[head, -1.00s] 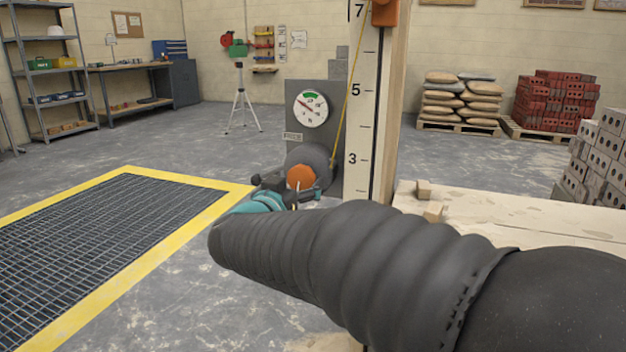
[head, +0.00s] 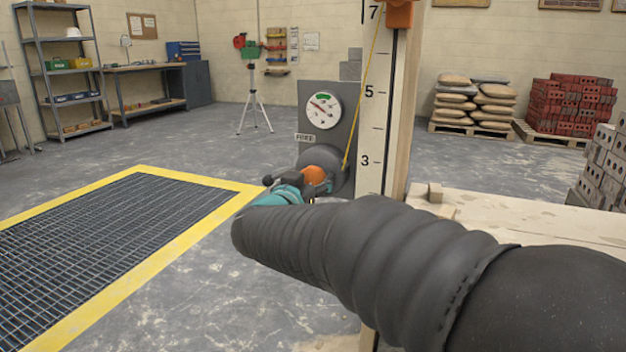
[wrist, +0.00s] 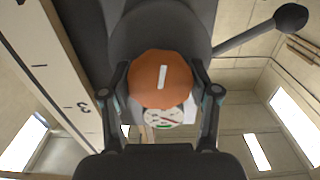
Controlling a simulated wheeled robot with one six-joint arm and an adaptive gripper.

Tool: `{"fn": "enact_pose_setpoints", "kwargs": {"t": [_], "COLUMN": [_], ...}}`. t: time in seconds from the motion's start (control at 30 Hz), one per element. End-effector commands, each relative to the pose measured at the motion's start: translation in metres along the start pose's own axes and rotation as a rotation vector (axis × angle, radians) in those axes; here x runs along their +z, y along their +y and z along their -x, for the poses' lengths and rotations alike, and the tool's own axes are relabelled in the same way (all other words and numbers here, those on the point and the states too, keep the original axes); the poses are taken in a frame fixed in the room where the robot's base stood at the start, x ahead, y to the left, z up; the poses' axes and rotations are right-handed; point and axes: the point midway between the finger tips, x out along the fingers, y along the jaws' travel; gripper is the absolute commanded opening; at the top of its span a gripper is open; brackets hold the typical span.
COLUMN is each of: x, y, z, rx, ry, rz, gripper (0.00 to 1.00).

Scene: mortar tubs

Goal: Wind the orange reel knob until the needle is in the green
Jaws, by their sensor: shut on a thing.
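The orange reel knob (head: 313,176) sits on the front of the grey reel (head: 325,160). In the wrist view the knob (wrist: 160,78) is between the two fingers of my gripper (wrist: 160,88), which is shut on it. The knob's white mark stands nearly upright there. In the head view my gripper (head: 303,186) partly covers the knob. The round white gauge (head: 323,104) above the reel has a green band (head: 323,97) at its top. Its needle lies slanted, apparently pointing to the upper left, outside the green.
A dark ball-ended lever (wrist: 262,30) sticks out beside the knob. A yellow line (head: 362,95) runs up from the reel along a numbered board (head: 378,130) to an orange block (head: 400,14). A wooden bench (head: 520,215) stands at right; a yellow-edged floor grate (head: 215,181) lies at left.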

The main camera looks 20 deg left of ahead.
Motion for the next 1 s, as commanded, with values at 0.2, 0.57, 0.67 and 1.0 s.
{"fn": "enact_pose_setpoints", "kwargs": {"t": [0.2, 0.57, 0.67, 1.0], "x": [-0.0002, 0.0006, 0.001, 0.0017], "y": [-0.0004, -0.0003, -0.0002, 0.0002], "z": [-0.0001, -0.0002, -0.0003, -0.0002], "rx": [-0.001, -0.001, -0.001, -0.002], "ry": [0.0, 0.0, -0.001, -0.001], "rz": [-0.048, -0.305, -0.401, -0.716], "gripper": [0.26, 0.26, 0.26, 0.26]}}
